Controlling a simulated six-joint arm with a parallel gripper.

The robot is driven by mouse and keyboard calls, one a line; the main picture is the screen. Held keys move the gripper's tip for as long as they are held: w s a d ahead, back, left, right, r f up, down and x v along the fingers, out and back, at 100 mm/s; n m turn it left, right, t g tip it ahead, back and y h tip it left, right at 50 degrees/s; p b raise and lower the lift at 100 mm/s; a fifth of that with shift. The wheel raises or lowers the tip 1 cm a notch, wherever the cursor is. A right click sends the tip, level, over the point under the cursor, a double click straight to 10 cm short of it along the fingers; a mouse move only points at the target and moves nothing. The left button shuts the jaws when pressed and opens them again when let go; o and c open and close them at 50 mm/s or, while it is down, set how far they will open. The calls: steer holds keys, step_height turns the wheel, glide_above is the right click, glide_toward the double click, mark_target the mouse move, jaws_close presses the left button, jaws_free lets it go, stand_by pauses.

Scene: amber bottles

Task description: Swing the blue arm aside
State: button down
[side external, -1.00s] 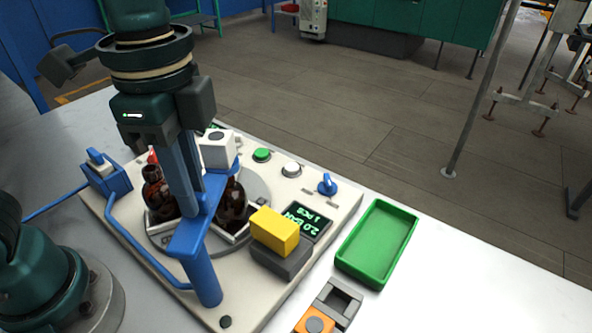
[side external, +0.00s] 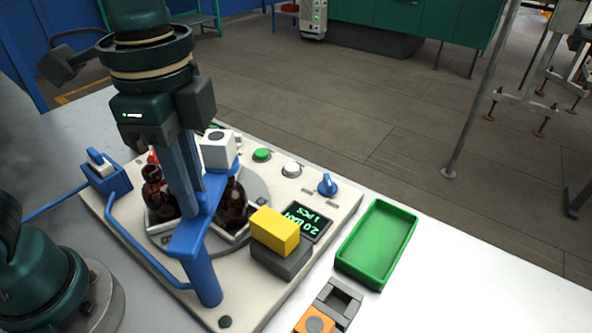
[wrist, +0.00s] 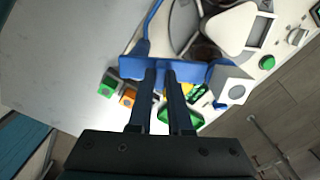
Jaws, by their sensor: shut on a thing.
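The blue arm (side external: 186,244) reaches from a blue post (side external: 205,284) at the front of the cream machine across its round turntable. A white block-shaped head (side external: 217,150) sits at its far end. My gripper (side external: 196,212) points down with its fingers shut on the blue arm partway along it. In the wrist view the blue arm (wrist: 196,70) crosses at the fingertips (wrist: 160,72), with the white head (wrist: 230,86) at right. Brown bottles (side external: 234,205) stand on the turntable under the arm, partly hidden by my fingers and the arm.
A yellow block (side external: 275,231) sits on a dark grey base beside a lit display (side external: 306,221). Green (side external: 261,155) and white (side external: 291,170) buttons and a blue knob (side external: 327,184) line the machine's far side. A green tray (side external: 377,243) lies at right. Bare table shows beyond it.

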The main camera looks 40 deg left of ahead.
steer(key=shift+d, duration=0.1)
stand_by(0.3)
steer(key=shift+w+d+m, duration=0.1)
steer(key=shift+d+m, duration=0.45)
steer(key=shift+m, duration=1.3)
steer(key=shift+s+d+m, duration=0.1)
steer(key=shift+d+m, duration=0.45)
steer(key=shift+m, duration=1.25)
steer(key=shift+w+d+m, duration=0.1)
steer(key=shift+d+m, duration=0.45)
steer(key=shift+m, duration=1.3)
steer(key=c, duration=0.8)
jaws_free()
steer(key=shift+c, duration=0.2)
steer(key=shift+r, duration=2.6)
